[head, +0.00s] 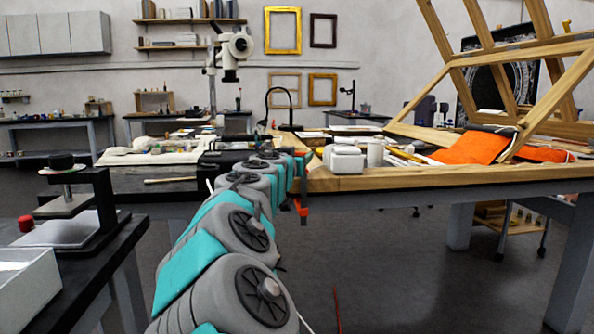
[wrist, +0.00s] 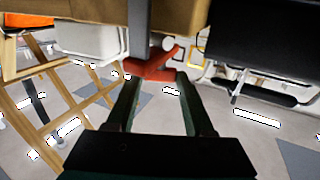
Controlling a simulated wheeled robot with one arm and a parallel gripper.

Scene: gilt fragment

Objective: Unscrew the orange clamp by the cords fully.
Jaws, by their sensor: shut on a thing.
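The orange clamp (head: 303,206) hangs at the left corner of the wooden table (head: 420,180), its lower part below the tabletop edge. In the wrist view the clamp's orange part (wrist: 150,70) lies across the fingertips, under a wooden edge (wrist: 185,18). In the head view my grey and teal arm reaches to the table corner and hides most of the gripper. I cannot make out the clamp's screw thread or which cords are beside it.
A white container (head: 345,160) and a white jar (head: 375,153) stand near the corner. Orange cloth (head: 472,148) lies under a leaning wooden frame (head: 440,85). A dark bench (head: 150,190) is close on the left. The floor (head: 400,270) below the table is mostly open.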

